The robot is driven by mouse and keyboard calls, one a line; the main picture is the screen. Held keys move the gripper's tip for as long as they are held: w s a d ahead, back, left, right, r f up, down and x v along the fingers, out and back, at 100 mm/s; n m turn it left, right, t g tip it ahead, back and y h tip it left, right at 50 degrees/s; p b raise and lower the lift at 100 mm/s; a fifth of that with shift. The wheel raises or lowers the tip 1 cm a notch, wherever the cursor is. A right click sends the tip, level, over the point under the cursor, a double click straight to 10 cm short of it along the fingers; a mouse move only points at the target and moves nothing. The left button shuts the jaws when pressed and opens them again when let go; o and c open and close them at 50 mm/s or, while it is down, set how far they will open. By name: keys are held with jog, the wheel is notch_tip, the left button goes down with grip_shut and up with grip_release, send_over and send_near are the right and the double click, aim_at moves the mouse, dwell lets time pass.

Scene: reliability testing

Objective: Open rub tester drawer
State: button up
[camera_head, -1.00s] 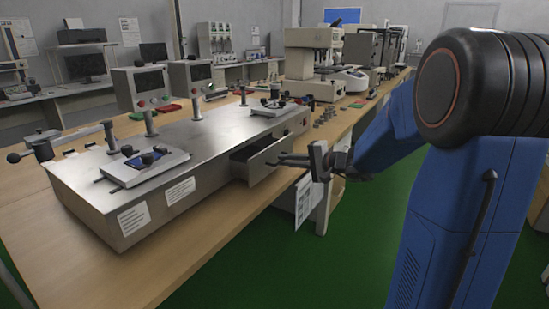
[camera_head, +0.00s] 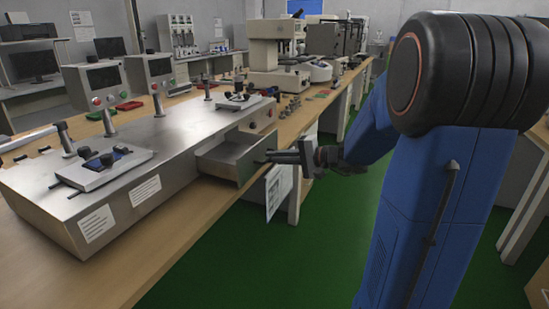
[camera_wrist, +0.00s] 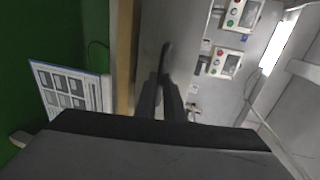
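The rub tester (camera_head: 190,135) is a long metal box on the wooden bench. Its drawer (camera_head: 222,165) stands pulled out from the front side, with the empty-looking inside showing. My gripper (camera_head: 272,157) is just outside the drawer front, pointing left toward it. The dark fingers look close together. I cannot tell whether they touch the drawer or hold any part of it. In the wrist view, the fingers of my gripper (camera_wrist: 163,82) nearly meet over a grey surface, and any handle between them is not clear.
A printed sheet (camera_head: 278,190) hangs at the bench side below the drawer; it also shows in the wrist view (camera_wrist: 68,90). The green floor beside the bench is clear.

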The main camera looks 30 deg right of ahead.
jog(key=o, duration=0.4)
jog(key=v, duration=1.7)
jog(key=shift+s+d, duration=0.1)
jog(key=s+a+f+n+g+h, duration=0.1)
jog(key=s+a+f+n+g, duration=0.2)
jog(key=a, duration=0.5)
jog(key=s+a+f+n+g+h, duration=0.1)
jog(key=s+a+f+g, duration=0.3)
jog(key=a, duration=0.5)
jog(key=s+f+n+h, duration=0.1)
jog(key=s+n+h, duration=0.1)
jog(key=s, duration=0.2)
jog(key=s+f+n+h, duration=0.1)
jog(key=s+n+h, duration=0.1)
jog(key=s, duration=0.3)
jog(key=s+a+f+n+h, duration=0.1)
jog(key=s+n+h, duration=0.1)
jog(key=s+h, duration=0.2)
jog(key=shift+s, duration=0.35)
